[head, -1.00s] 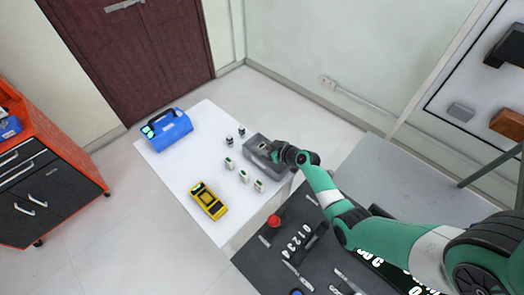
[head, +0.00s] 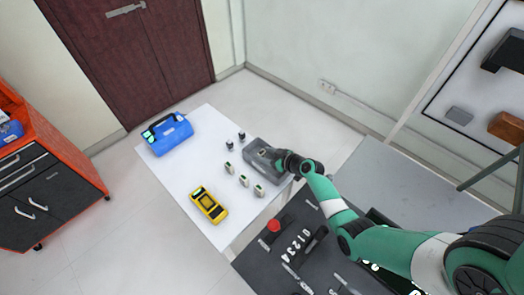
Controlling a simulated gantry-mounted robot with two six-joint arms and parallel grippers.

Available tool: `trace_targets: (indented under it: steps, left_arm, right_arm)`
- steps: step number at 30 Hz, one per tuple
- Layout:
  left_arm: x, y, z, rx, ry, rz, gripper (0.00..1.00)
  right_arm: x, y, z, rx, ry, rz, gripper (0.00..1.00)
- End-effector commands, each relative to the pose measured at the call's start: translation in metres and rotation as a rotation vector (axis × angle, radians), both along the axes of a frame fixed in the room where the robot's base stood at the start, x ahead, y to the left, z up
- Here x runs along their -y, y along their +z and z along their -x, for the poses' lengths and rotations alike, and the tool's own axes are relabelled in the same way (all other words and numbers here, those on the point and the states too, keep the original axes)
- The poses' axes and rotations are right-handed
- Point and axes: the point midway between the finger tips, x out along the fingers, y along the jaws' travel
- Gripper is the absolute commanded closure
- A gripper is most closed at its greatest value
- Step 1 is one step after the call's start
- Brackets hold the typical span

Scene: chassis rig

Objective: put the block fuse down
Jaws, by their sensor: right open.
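My right gripper (head: 277,157) is over the right part of a grey box or tray (head: 254,147) near the right corner of the white table. Its jaws are open, though the fingertips are small and dark here. A small pale patch shows in the grey tray beside the gripper; I cannot tell whether it is the block fuse. Three small white-and-green blocks (head: 244,181) stand in a row on the table, left of and below the tray. Two small dark cylindrical pieces (head: 229,146) stand left of the tray. My left gripper is out of view.
A yellow multimeter-like device (head: 209,205) lies near the front of the white table (head: 185,175). A blue case (head: 168,133) stands at its far left. A dark panel with a red knob (head: 274,225) is at the lower right. An orange tool cabinet (head: 50,150) stands at left.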

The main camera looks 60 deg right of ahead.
Motion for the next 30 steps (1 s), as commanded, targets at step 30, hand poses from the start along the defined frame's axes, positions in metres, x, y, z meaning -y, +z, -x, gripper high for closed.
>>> trace_targets:
  steps: [30]
  left_arm:
    - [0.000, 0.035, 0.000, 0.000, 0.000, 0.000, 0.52]
  right_arm:
    - [-0.039, 0.181, -0.052, 0.198, 0.117, 0.184, 0.41]
